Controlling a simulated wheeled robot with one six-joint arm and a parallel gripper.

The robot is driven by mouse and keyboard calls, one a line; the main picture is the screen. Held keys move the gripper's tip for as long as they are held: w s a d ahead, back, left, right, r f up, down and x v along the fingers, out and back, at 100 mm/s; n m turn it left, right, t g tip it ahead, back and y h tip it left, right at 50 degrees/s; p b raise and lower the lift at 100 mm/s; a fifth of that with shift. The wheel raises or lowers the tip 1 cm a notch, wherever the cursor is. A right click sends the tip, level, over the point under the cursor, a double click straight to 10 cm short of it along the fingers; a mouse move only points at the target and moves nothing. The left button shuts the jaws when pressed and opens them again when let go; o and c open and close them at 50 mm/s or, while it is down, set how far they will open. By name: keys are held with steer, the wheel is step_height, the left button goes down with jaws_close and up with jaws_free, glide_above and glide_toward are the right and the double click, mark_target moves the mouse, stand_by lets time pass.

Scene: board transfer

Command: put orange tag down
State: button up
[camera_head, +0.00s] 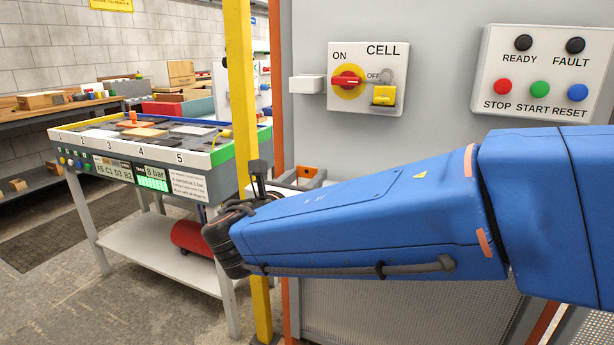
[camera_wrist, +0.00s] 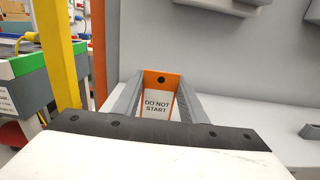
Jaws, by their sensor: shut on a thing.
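The orange tag (camera_wrist: 161,78) has a white face reading "DO NOT START" and a dark hole near its top. My gripper (camera_wrist: 160,92) is shut on it, with a grey finger on each side. In the head view the tag (camera_head: 306,171) shows as a small orange patch at the end of my blue arm, in front of the grey cabinet. My gripper is mostly hidden there behind my wrist. The tag is held below the ON/OFF switch plate (camera_head: 345,53), apart from it. Its lower edge is hidden in the wrist view.
A yellow padlock (camera_head: 384,95) hangs at the switch. A small white block (camera_head: 307,84) juts from the cabinet, left of the switch. A button panel (camera_head: 545,70) is at the right. A yellow post (camera_head: 241,90) stands close by my wrist. A workbench (camera_head: 140,160) is at the left.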

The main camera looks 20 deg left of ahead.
steer(key=o, duration=0.9)
steer(key=shift+f, duration=0.1)
steer(key=s, duration=1.2)
steer(key=shift+a, duration=0.45)
